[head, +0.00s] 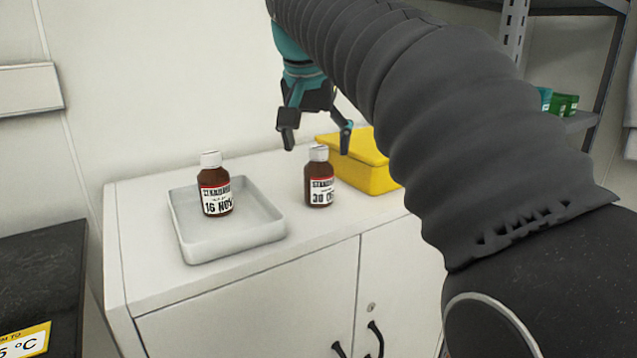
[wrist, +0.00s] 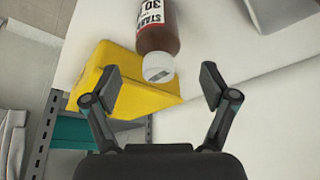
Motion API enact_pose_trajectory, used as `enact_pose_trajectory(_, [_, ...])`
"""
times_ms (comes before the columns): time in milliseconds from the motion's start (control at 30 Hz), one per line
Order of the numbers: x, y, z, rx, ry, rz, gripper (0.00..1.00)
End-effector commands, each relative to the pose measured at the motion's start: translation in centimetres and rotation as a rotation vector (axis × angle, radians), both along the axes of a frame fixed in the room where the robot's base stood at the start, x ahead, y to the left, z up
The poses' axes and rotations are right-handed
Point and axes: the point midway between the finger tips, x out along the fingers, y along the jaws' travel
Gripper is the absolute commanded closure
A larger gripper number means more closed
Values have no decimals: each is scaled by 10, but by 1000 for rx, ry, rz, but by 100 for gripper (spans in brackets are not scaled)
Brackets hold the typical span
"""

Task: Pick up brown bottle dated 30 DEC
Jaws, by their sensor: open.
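The brown bottle dated 30 DEC (head: 320,182) stands upright on the white cabinet top, with a white cap and a white label; the date's last letters are hard to read. In the wrist view the same bottle (wrist: 158,30) shows cap-first, ahead of and between the fingertips. My gripper (head: 317,138) is open and empty, above and a little behind the bottle in the head view; its two fingers also show in the wrist view (wrist: 162,88). A second brown bottle (head: 216,190), labelled 16 NOV, stands upright in a white tray (head: 262,232) to the left.
A yellow box (head: 358,165) sits close behind and right of the 30 DEC bottle. The white cabinet (head: 250,300) has bare top between tray and bottle. Shelving (head: 580,120) with green boxes is at the far right. A dark surface (head: 40,280) is at left.

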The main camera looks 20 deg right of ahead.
Motion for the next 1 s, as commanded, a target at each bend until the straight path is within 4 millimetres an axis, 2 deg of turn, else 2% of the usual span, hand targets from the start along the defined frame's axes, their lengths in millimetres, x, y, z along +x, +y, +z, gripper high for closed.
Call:
enact_pose_trajectory(167, [4,-3,-11,0,1,-3,15])
enact_pose_trajectory(400, [15,-10,-41,0,2,-4,15])
enact_pose_trajectory(500, [17,-12,-48,1,1,-3,15])
enact_pose_trajectory(767, [18,-12,-50,1,0,-2,15])
enact_pose_trajectory(867, [18,-12,-50,1,0,-2,35])
enact_pose_trajectory(1000, [19,-12,-50,1,0,-2,70])
